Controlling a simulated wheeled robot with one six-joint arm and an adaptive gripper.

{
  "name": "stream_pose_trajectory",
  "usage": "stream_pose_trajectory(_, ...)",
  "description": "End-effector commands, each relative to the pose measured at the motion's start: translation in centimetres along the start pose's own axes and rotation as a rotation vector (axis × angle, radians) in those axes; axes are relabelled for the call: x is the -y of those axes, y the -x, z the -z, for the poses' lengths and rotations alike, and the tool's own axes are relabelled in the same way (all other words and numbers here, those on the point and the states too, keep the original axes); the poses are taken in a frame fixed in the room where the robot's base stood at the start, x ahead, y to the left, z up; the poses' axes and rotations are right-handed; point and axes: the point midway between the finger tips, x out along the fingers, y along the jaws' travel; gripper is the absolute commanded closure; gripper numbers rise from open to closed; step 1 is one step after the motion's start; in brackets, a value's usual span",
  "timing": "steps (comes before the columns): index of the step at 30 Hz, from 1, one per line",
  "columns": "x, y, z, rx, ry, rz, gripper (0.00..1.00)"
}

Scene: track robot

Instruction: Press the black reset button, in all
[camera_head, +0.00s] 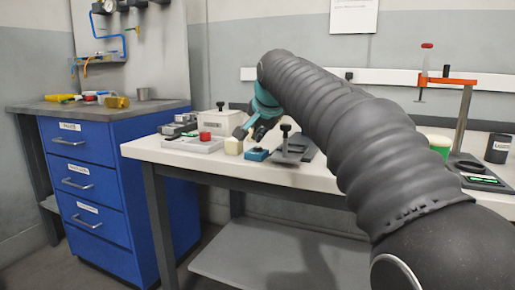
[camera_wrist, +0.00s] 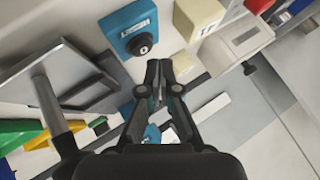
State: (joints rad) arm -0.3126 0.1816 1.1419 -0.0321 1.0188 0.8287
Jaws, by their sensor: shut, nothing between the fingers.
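A small blue box (camera_wrist: 122,28) with a round black button (camera_wrist: 142,46) and a white label sits on the white bench; the label's text is too small to read surely. In the head view the blue box (camera_head: 256,155) lies between a cream block and a dark metal stand. My gripper (camera_head: 252,134) is above the bench, just behind and over the blue box. In the wrist view my gripper (camera_wrist: 157,78) has its fingers together and empty. The fingertips appear beside the button, apart from it.
A cream block (camera_head: 233,146), a grey tray with a red button (camera_head: 205,136) and a pale box (camera_head: 222,122) stand to the left. A dark metal stand (camera_head: 292,149) is close on the right. A red-topped post (camera_head: 462,118) stands farther right. A blue drawer cabinet (camera_head: 105,160) adjoins the bench.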

Motion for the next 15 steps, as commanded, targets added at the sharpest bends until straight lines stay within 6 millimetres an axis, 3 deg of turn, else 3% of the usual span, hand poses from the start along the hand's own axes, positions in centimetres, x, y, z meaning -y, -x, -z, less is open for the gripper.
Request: stream_pose_trajectory(15,-0.41,-0.52,-0.39,0.0,0.0,0.0,1.0)
